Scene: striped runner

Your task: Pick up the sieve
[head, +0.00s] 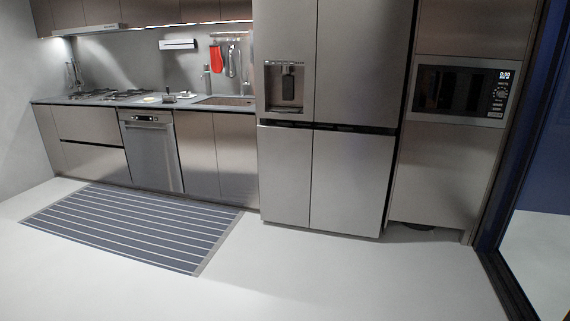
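I cannot make out the sieve for certain. Several small items, too small to identify, sit on the counter (110,102) between the hob and the sink, among them a dark one (168,98) and a pale, flat one (150,99). A red item (216,58) and a greyish item (231,62) hang from a rail on the wall above the sink. Neither of my grippers is in view.
A striped runner (130,225) lies on the floor before the dishwasher (150,150). A large fridge (335,180) stands right of the counter, then a built-in microwave (455,90). A dark frame edges the right side. The foreground floor is clear.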

